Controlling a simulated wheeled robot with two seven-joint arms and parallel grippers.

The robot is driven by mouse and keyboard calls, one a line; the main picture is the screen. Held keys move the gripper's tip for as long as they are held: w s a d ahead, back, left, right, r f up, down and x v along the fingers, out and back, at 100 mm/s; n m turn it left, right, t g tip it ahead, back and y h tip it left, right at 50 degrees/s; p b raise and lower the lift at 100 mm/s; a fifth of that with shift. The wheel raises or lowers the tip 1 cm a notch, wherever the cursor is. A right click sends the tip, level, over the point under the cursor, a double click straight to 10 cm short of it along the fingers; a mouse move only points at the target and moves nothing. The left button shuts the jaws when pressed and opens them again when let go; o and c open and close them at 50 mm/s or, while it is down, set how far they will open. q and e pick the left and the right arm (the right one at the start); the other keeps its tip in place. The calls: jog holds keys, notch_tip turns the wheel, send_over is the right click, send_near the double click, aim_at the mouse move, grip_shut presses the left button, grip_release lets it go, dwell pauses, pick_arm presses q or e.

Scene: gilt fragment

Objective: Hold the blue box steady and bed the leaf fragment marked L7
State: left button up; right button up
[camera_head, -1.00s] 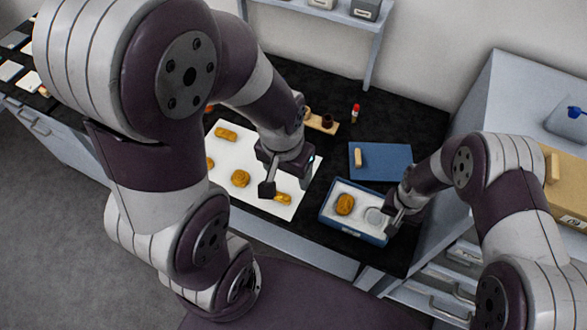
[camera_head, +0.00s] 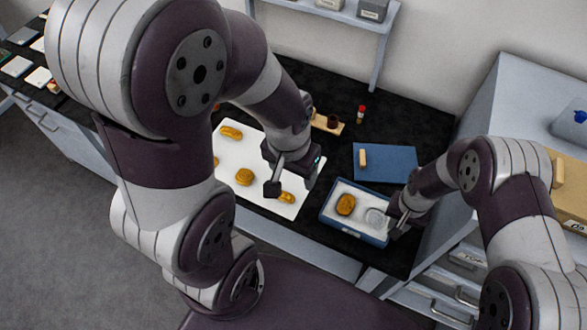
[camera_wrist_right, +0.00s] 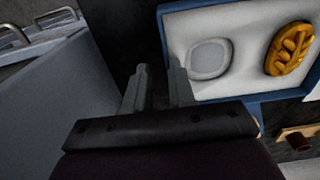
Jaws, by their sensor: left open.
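The blue box (camera_head: 330,225) stands at the front of the black table, with a white padded inside. It holds one gold fragment (camera_head: 346,204) and a pale, empty-looking hollow (camera_head: 376,218), which also shows in the right wrist view (camera_wrist_right: 209,59). Several gold leaf fragments lie on a white sheet (camera_head: 262,150); no L7 mark is readable. My left gripper (camera_head: 273,188) is open, pointing down over the sheet beside the front-right fragment (camera_head: 287,197). My right gripper (camera_wrist_right: 158,78) is at the box's edge, fingers apart, one finger overlapping the blue wall in view.
A blue mat (camera_head: 385,163) with a small tan block (camera_head: 363,158) lies behind the box. A wooden holder (camera_head: 327,124) and a red-capped vial (camera_head: 361,113) stand farther back. A shelf (camera_head: 345,14) rises at the rear. Black table shows between sheet and box.

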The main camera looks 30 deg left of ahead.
jog(key=shift+s+f, duration=0.25)
jog(key=shift+w+r, duration=0.1)
jog(key=shift+r, duration=0.25)
notch_tip(320, 180, up, 12)
jog(key=shift+w, duration=0.2)
jog(key=shift+f, duration=0.15)
